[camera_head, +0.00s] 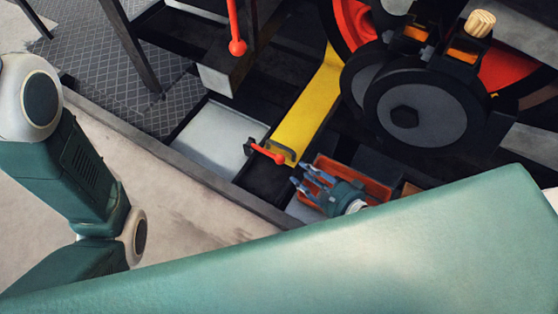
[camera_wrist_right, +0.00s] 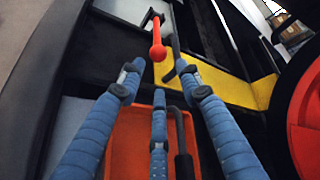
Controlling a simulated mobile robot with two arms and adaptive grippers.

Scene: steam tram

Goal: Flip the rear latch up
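The latch (camera_head: 266,153) is a small red handle with a rounded end, mounted by a dark bracket at the lower end of a yellow bar (camera_head: 305,105). In the right wrist view the latch (camera_wrist_right: 158,45) is ahead, just beyond the fingertips, with the yellow bar (camera_wrist_right: 230,88) to its right. My right gripper (camera_head: 306,180) is just below and right of the latch in the head view. Its blue fingers (camera_wrist_right: 158,78) are spread apart and empty, and no contact with the latch shows. My left arm shows at the left, but its gripper is out of view.
An orange open box (camera_head: 376,188) lies under my right gripper. A red ball-ended lever (camera_head: 236,45) stands farther up. Large dark wheels (camera_head: 445,105) and red wheel parts are to the right. A dark edge beam (camera_head: 180,163) runs along the left side.

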